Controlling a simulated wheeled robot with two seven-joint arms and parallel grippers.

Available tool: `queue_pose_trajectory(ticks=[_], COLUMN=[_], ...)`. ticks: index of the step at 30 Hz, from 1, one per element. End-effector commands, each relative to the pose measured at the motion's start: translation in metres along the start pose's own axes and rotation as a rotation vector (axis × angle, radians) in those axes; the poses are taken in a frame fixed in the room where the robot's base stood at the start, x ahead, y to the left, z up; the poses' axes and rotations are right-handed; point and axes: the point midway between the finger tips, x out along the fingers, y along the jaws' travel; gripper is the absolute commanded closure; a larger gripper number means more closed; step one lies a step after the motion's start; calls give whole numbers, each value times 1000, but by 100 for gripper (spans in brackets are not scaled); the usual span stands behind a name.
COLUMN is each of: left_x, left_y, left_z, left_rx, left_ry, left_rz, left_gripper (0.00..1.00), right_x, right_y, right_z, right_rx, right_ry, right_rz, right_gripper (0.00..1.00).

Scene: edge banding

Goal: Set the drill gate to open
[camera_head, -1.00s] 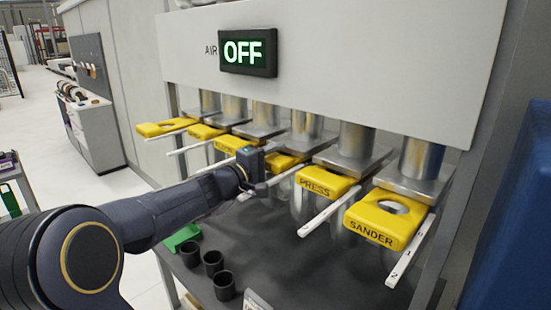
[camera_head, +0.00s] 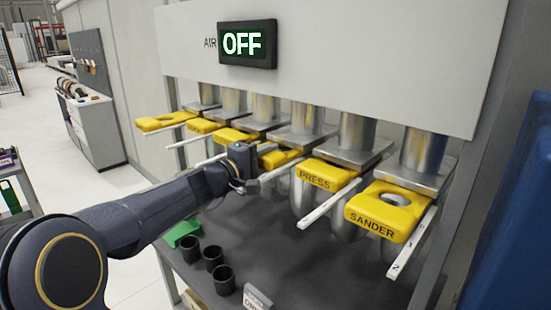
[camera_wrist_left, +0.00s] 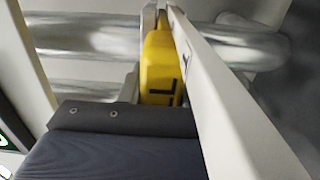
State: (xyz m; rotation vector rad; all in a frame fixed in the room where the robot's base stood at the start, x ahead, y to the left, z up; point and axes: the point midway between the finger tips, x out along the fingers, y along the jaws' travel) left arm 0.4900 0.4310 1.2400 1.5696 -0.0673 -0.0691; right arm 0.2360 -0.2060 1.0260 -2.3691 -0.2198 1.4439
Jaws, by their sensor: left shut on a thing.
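Yellow gates stick out in a row under metal ducts. The drill gate (camera_head: 280,157) is the yellow one beside my left gripper, just left of the gate marked PRESS. Its label is mostly hidden by the gripper in the head view; the left wrist view shows the yellow gate (camera_wrist_left: 160,70) with a dark letter L. A pale scale bar (camera_wrist_left: 222,90) runs alongside it. My left gripper (camera_head: 256,180) is shut on the drill gate at its front end; the fingertips are hard to make out. My right gripper is not in view.
The PRESS gate (camera_head: 328,175) and SANDER gate (camera_head: 385,212) stand to the right, with pale scale bars jutting forward. More yellow gates (camera_head: 165,122) stand left. Black cups (camera_head: 213,256) sit on the dark bench (camera_head: 300,265). An AIR sign (camera_head: 246,44) reads OFF.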

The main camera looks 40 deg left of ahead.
Motion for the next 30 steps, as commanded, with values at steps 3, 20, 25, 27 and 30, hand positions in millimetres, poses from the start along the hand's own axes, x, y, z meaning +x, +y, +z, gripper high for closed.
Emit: queue_pose_trajectory(ticks=[3, 20, 25, 27, 30], left_x=[-36, -89, -89, -89, -88], left_y=[-5, -2, -2, -2, -2], left_z=[-1, 0, 0, 0, 0], left_rx=[6, 0, 0, 0, 0], left_ry=[6, 2, 2, 2, 2], left_rz=[5, -3, -3, -3, -2], left_gripper=[100, 100, 57, 49, 49], right_x=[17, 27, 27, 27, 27], right_y=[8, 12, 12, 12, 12], right_z=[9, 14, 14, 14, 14], right_rx=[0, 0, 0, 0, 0], right_ry=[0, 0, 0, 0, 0], right_rz=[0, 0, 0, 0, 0], right_gripper=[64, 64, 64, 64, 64])
